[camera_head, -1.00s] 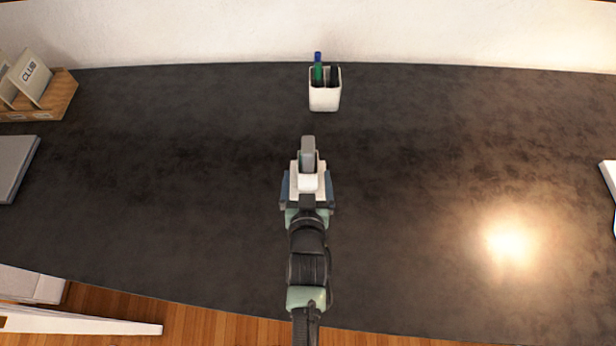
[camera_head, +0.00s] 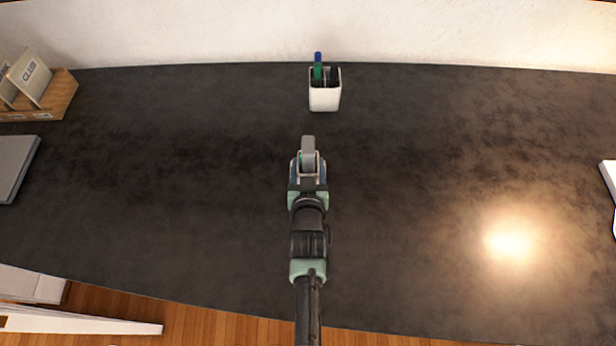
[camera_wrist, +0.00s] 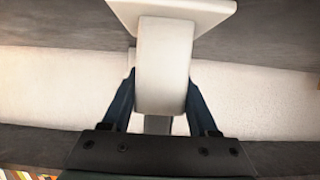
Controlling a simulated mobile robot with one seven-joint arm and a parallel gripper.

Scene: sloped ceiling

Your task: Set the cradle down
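The cradle (camera_wrist: 163,65) is an off-white piece with a thick rounded post and a flat square plate at the top of the wrist view. My gripper (camera_wrist: 160,90) has its dark blue fingers on both sides of the post and is shut on it. In the head view my gripper (camera_head: 308,172) is over the middle of the dark desk (camera_head: 180,190), with a grey rounded end and pale edges of the held piece at its front. My gripper hides most of the cradle there. I cannot tell whether the plate touches the desk.
A white pen cup (camera_head: 325,98) with pens stands behind my gripper, near the wall. A wooden holder with cards (camera_head: 50,95) and a grey flat item (camera_head: 15,168) are at the left. A white item (camera_head: 609,180) is at the right edge. The desk on both sides is clear.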

